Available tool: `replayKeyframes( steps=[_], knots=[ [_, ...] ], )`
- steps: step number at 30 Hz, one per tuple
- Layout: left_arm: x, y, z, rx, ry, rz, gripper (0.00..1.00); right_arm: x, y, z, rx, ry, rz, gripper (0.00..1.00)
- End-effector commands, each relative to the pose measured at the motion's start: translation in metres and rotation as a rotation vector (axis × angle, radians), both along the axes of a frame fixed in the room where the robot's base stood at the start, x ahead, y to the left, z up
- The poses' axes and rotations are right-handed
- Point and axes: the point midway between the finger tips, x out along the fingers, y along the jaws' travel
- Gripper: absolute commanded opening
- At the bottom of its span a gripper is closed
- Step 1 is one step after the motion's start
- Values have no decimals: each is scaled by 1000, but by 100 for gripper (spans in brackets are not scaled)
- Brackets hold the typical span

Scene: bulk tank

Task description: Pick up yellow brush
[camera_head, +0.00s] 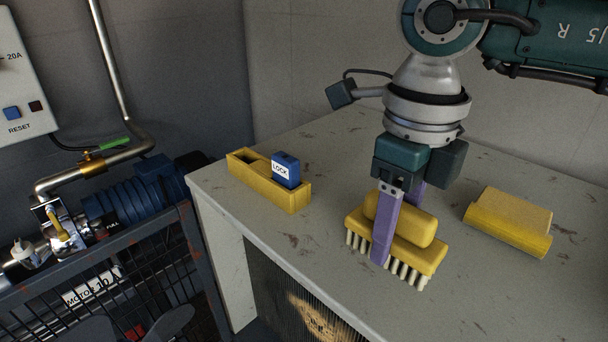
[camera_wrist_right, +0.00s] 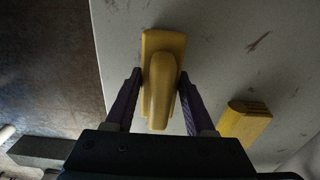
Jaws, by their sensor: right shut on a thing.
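The yellow brush (camera_head: 412,244) has a rounded yellow handle on top and pale bristles below. It is at the front of the grey worktop in the head view, bristles down; I cannot tell whether they touch the surface. My right gripper (camera_head: 390,234) points down over the brush, with its purple fingers on either side of the handle, shut on it. In the right wrist view the brush (camera_wrist_right: 160,80) lies between the two purple fingers (camera_wrist_right: 158,98). My left gripper is in neither view.
A yellow tray (camera_head: 291,201) with a blue LOCK block (camera_head: 286,169) stands on the worktop (camera_head: 330,150) to the left. Another yellow block (camera_head: 508,220) lies to the right. A dark mesh fence (camera_head: 195,250) and blue motor (camera_head: 125,195) stand beyond the left edge.

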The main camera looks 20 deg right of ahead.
Motion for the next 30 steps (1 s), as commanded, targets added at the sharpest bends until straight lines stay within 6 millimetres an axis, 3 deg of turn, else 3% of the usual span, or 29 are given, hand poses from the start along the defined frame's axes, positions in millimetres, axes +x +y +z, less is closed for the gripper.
replayKeyframes(
  steps=[10,16,20,30],
  knots=[
    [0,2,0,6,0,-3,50,1,0,2,1,-2,0,0],
    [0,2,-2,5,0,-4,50,1,0,18,2,-5,0,0],
    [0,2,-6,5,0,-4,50,2,0,44,1,-8,0,0],
    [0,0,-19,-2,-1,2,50,1,0,149,1,-9,2,0]
  ],
)
